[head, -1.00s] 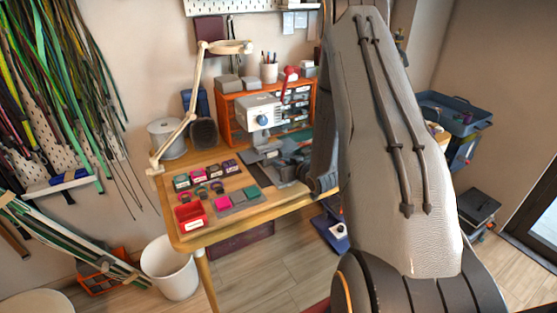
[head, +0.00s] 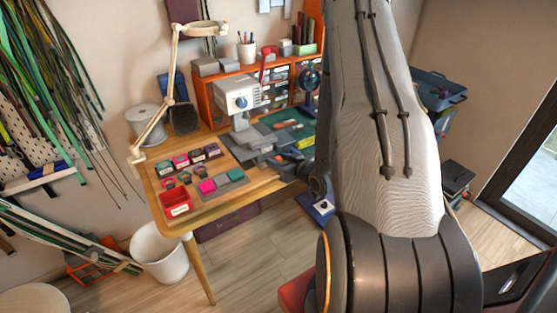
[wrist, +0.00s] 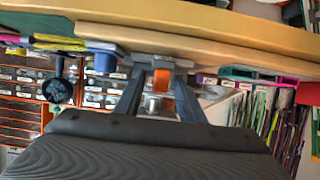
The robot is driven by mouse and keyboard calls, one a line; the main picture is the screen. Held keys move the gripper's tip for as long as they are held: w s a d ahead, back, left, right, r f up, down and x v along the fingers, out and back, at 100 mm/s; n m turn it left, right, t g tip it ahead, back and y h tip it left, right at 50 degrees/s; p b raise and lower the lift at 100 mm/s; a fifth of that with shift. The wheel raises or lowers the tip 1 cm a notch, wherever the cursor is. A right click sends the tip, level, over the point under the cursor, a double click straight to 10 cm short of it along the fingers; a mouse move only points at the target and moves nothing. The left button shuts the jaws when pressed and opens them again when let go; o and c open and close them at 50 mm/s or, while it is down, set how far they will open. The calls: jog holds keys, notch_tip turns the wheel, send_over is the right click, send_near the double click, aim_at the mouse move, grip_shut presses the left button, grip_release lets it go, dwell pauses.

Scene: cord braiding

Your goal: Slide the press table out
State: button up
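The press (head: 239,97) is a white machine with a blue knob, standing on the wooden table in front of the orange drawer cabinet. Its grey press table (head: 254,143) sits low at its base, above the tabletop. My gripper (head: 285,163) is at the right of the press table, close to it; my arm partly hides it. In the wrist view, my gripper (wrist: 159,80) has two dark fingers standing apart. A grey part and an orange part show between or behind them. I cannot tell whether the fingers touch the press table.
The wooden table (head: 215,218) carries a red bin (head: 176,204), several small labelled boxes and coloured pads left of the press. A cream lamp (head: 152,130) and a spool (head: 147,124) stand at the left. A white bucket (head: 160,252) is on the floor.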

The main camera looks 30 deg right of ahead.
jog(key=b+v, duration=0.1)
jog(key=v, duration=0.6)
jog(key=shift+s, duration=0.4)
jog(key=shift+r, duration=0.15)
